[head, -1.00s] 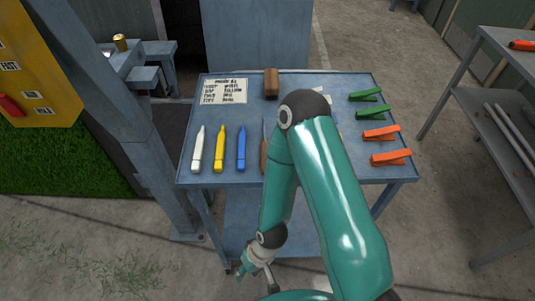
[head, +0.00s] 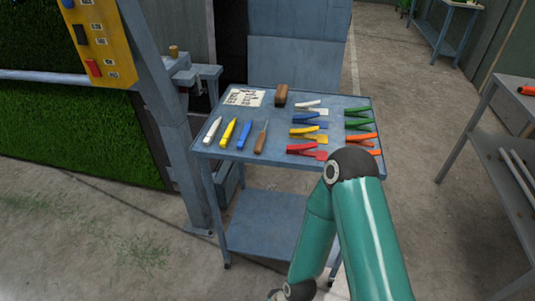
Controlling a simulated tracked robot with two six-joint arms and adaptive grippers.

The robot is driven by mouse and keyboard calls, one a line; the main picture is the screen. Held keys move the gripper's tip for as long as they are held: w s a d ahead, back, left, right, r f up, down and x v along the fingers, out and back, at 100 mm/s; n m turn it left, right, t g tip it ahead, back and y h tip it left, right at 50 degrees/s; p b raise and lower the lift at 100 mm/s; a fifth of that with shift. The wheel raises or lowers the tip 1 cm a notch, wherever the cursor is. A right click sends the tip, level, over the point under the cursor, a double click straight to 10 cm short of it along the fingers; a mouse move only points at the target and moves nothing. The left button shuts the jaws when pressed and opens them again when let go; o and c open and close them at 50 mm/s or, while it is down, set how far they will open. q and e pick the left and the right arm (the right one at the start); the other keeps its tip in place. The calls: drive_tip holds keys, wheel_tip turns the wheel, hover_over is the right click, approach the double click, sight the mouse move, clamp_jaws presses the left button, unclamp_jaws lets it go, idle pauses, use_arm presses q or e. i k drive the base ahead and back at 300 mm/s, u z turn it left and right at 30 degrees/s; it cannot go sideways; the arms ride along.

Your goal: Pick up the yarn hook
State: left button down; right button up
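A tool with a brown wooden handle and a thin metal tip, which looks like the yarn hook (head: 261,143), lies on the blue-grey table (head: 265,165). It is right of the blue marker and left of the red clip. My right arm rises from the bottom right, bends beside the table's front right corner and runs down to the bottom edge. Its gripper fingers are out of the picture below. My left gripper does not show.
White (head: 213,130), yellow (head: 228,132) and blue (head: 245,136) markers lie left of the hook. Several coloured clips, including a red one (head: 307,151), lie to its right. A brown block (head: 281,96) and a printed card (head: 244,97) are behind. A grey post (head: 170,130) stands left.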

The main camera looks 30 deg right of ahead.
sight(259, 148)
drive_tip(key=u, duration=0.9)
drive_tip(key=i, duration=1.45)
drive_tip(key=z, duration=1.6)
